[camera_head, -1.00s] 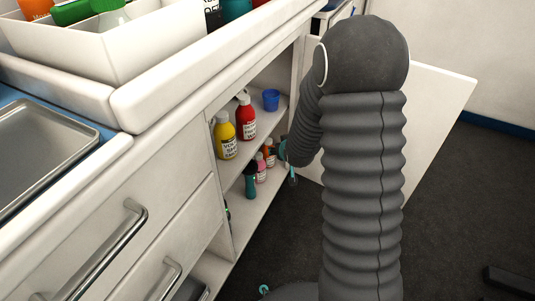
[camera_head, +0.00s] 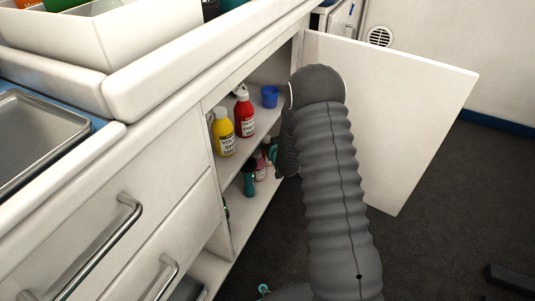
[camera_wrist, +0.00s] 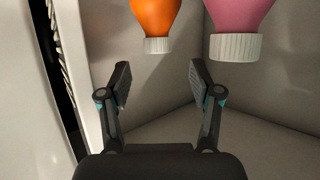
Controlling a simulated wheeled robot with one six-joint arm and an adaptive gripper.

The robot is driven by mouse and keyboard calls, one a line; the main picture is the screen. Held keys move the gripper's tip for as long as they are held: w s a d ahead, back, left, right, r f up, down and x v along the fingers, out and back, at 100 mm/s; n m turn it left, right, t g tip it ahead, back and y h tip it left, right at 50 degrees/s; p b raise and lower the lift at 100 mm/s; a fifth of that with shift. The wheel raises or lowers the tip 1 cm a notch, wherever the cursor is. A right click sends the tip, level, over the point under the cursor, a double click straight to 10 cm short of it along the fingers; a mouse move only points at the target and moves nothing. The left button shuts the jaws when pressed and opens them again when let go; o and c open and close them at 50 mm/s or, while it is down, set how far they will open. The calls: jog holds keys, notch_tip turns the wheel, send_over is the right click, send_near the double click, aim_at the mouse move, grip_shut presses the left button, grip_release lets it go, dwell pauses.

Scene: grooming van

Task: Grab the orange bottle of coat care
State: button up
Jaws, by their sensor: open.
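The orange bottle (camera_wrist: 156,14) shows at the top of the wrist view, upside down in the picture, with its white ribbed cap (camera_wrist: 157,45) pointing down. Its far part is cut off by the frame edge. My gripper (camera_wrist: 158,82) is open and empty, its two fingers spread below the cap in the picture, with a gap left between them and the bottle. In the head view my arm reaches into the cabinet's lower shelf and hides most of the gripper and the orange bottle.
A pink bottle (camera_wrist: 240,18) stands close beside the orange one. In the head view a teal-and-black tool (camera_head: 250,180) is on the lower shelf. Yellow (camera_head: 223,135) and red (camera_head: 245,115) bottles and a blue cup (camera_head: 269,97) stand above. The open cabinet door (camera_head: 400,110) is at right.

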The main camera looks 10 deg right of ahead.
aim_at(268, 139)
jog(key=shift+d+b+x, duration=0.1)
jog(key=shift+b+x, duration=0.1)
jog(key=shift+x, duration=1.3)
jog(key=shift+d+b+x, duration=0.15)
jog(key=shift+x, duration=1.35)
jog(key=shift+f, duration=0.15)
grip_shut()
